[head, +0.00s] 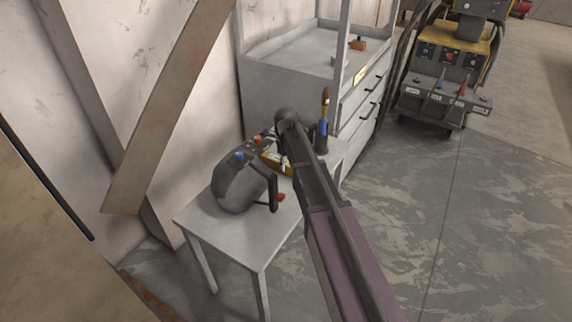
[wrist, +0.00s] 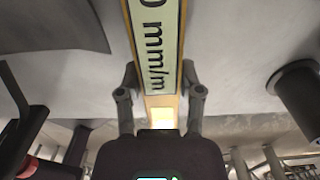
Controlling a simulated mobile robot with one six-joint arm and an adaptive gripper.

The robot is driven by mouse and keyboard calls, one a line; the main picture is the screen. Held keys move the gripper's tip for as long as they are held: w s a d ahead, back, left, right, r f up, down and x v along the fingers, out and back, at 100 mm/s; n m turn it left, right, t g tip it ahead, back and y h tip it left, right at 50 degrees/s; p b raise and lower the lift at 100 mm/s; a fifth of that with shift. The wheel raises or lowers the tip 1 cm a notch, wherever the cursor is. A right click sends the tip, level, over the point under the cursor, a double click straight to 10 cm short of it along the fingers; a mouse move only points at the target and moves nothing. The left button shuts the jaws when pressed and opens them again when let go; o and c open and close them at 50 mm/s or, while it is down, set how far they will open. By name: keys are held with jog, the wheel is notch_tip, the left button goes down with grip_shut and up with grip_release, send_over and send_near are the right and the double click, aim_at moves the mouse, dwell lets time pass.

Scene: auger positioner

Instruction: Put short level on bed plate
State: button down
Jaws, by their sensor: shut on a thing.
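The short level shows in the wrist view as a yellow-edged bar (wrist: 159,45) with a pale label reading "0 mm/m". It runs from the top edge down between the fingers of my gripper (wrist: 161,92), which are shut on it. In the head view the level is a small yellow piece (head: 276,160) above or on the light grey table (head: 262,238), partly hidden by my arm. I cannot tell whether it touches the table. My gripper is mostly hidden in the head view. I cannot make out a bed plate in either view.
A dark grey rounded object (head: 240,186) with a blue-topped knob stands on the table, left of the level. A brown-handled tool in a dark holder (head: 321,140) stands to its right. A grey cabinet (head: 275,90) is behind. A yellow machine (head: 466,45) stands farther right.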

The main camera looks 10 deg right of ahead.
aim_at(286, 162)
jog(key=shift+f, duration=0.2)
jog(key=shift+c, duration=1.3)
grip_release()
jog(key=shift+r, duration=0.3)
notch_tip(286, 162, up, 12)
jog(key=p, duration=1.2)
jog(key=shift+f, duration=0.1)
